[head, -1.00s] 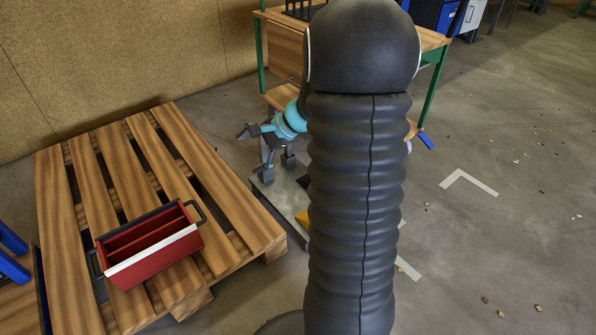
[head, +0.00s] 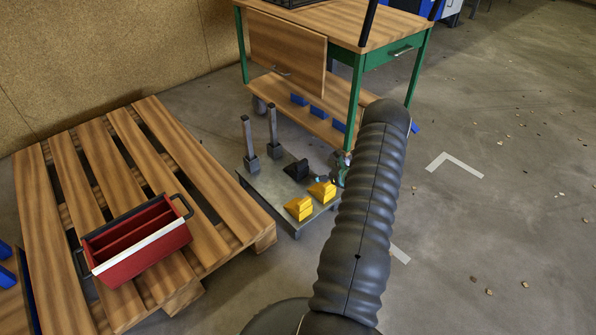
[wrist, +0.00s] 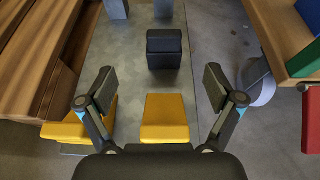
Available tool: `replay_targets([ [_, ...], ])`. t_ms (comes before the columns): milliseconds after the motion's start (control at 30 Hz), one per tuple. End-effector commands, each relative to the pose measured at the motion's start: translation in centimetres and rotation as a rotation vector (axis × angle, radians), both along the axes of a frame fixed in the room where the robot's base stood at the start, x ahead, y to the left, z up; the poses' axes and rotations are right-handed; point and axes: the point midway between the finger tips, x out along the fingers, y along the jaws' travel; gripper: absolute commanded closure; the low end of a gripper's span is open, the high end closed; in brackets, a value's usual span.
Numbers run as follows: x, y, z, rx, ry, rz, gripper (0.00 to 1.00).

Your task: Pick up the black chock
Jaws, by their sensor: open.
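The black chock (head: 296,169) sits on a grey metal plate (head: 262,187) in the head view, behind two yellow chocks. In the wrist view the black chock (wrist: 164,48) stands ahead of my gripper (wrist: 160,90), roughly centred between the fingers but beyond their tips. My gripper is open and empty. One yellow chock (wrist: 165,118) lies between the fingers in the wrist view, below the black one; another yellow chock (wrist: 80,125) is partly hidden by the left finger. In the head view my arm mostly hides the gripper.
Two upright grey posts (head: 272,130) stand at the plate's back. A wooden pallet with a red toolbox (head: 140,243) is on the left. A green-legged workbench (head: 355,110) with blue bins on its lower shelf stands behind. The floor on the right is mostly open.

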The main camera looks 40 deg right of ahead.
Motion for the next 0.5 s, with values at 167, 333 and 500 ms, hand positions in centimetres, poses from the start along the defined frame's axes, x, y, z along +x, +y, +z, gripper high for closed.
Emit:
replay_targets([
  [167, 0.7, -0.5, -1.4, 0.014, 0.000, -0.025, 0.08],
  [333, 3.5, -0.2, -2.5, 0.013, 0.000, -0.024, 0.08],
  [500, 6.0, 0.0, -3.5, 0.012, 0.000, -0.023, 0.08],
])
